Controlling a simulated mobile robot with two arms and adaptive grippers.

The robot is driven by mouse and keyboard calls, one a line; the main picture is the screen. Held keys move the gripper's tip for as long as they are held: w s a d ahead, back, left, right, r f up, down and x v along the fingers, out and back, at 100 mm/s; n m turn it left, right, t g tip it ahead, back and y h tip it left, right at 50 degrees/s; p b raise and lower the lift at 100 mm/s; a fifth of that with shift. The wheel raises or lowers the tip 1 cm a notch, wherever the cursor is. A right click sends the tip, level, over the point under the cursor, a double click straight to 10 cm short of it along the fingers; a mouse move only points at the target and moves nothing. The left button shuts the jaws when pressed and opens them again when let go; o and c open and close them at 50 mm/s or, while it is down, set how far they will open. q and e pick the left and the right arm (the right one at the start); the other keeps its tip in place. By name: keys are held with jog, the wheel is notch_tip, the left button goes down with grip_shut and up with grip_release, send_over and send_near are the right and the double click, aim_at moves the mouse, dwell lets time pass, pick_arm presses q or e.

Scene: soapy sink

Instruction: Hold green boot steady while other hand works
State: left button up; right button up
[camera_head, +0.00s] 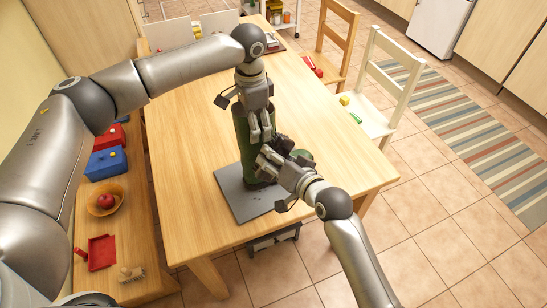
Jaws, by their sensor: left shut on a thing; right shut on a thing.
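The green boot (243,135) stands upright on a grey mat (236,197) on the wooden table, its toe pointing right. My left gripper (261,128) comes down from above and is shut on the upper shaft of the boot. My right gripper (268,162) comes from the lower right and is shut at the front of the boot, low near the foot. A dark object (284,144) shows by its fingers; the gripper hides most of it, and I cannot tell what it is. Both grippers cover much of the boot.
The wooden table (195,140) is bare around the mat. A bench on the left holds a blue box (106,163), a bowl (105,211) with a red ball, a red dustpan (101,252) and a brush (131,274). A white chair (385,85) stands at the right.

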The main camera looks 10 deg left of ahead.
pick_arm(q)
jog(key=shift+s+f, duration=0.15)
jog(key=shift+f, duration=0.15)
pick_arm(e)
jog(key=s+d, duration=0.1)
jog(key=s, duration=0.1)
jog(key=s+d, duration=0.2)
jog(key=shift+s+d, duration=0.1)
jog(key=shift+d, duration=0.1)
pick_arm(q)
jog(key=o, duration=1)
jog(key=shift+o, duration=0.2)
jog(key=shift+w, duration=0.25)
pick_arm(e)
jog(key=shift+f, duration=0.1)
pick_arm(q)
jog(key=shift+r, duration=0.15)
notch_tip(320, 180, up, 12)
